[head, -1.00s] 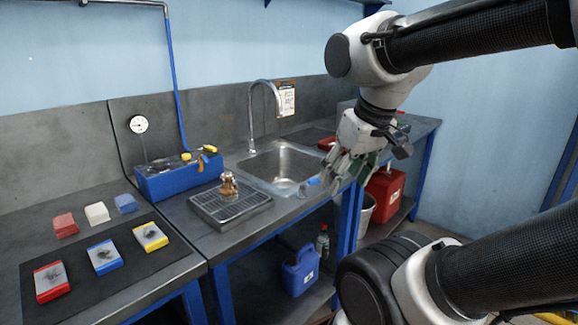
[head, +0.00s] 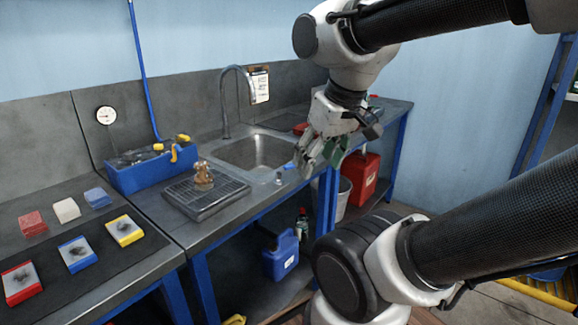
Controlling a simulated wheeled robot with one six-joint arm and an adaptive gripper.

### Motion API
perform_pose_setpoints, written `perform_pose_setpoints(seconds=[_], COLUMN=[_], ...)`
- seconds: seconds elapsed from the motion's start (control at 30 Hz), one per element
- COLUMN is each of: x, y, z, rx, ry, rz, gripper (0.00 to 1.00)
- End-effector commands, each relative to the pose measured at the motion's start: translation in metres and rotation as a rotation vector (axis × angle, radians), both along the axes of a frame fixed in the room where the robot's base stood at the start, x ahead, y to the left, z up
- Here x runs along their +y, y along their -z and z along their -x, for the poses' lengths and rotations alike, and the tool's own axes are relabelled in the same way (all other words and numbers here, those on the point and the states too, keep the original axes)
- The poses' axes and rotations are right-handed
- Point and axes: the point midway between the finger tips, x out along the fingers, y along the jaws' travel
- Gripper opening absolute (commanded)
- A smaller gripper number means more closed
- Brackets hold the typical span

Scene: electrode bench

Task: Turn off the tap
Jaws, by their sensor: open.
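The tap is a grey gooseneck spout (head: 226,98) rising behind the left side of the steel sink (head: 256,152). A small knob-like fitting with a blue part (head: 288,166) sits at the sink's front edge, close to my gripper; I cannot tell whether it is the tap's handle. No water stream is clear at this size. My gripper (head: 318,164) hangs at the sink's front right corner, fingers pointing down, open with nothing visible between them. It looks apart from the spout. The arm above it hides part of the counter behind.
A drain tray (head: 205,207) with a brass fitting (head: 203,176) stands left of the sink. A blue box (head: 140,177) is behind it.

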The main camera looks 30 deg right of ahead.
Motion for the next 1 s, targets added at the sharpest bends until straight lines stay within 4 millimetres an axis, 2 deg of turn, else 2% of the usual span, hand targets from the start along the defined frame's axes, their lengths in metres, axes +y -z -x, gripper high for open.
perform_pose_setpoints(seconds=[0.03, 0.1, 0.2, 0.3, 0.43, 0.6, 0.67, 0.73, 0.83, 1.0], x=[0.0, -0.005, -0.018, -0.035, -0.064, -0.105, -0.117, -0.125, -0.129, -0.13], y=[0.0, 0.002, 0.016, 0.029, 0.05, 0.076, 0.081, 0.077, 0.067, 0.072], z=[0.0, 0.001, 0.0, -0.011, -0.045, -0.098, -0.119, -0.145, -0.161, -0.165], rx=[0.0, 0.01, 0.082, 0.168, 0.221, 0.185, 0.147, 0.075, 0.005, -0.006], ry=[0.002, 0.023, 0.088, 0.182, 0.26, 0.235, 0.198, 0.121, 0.041, -0.018], rz=[0.0, -0.001, -0.004, -0.033, -0.088, -0.119, -0.112, -0.078, -0.028, 0.003], gripper=[0.46, 0.34, 0.15, 0.0, 0.0, 0.0, 0.0, 0.0, 0.0, 0.0])
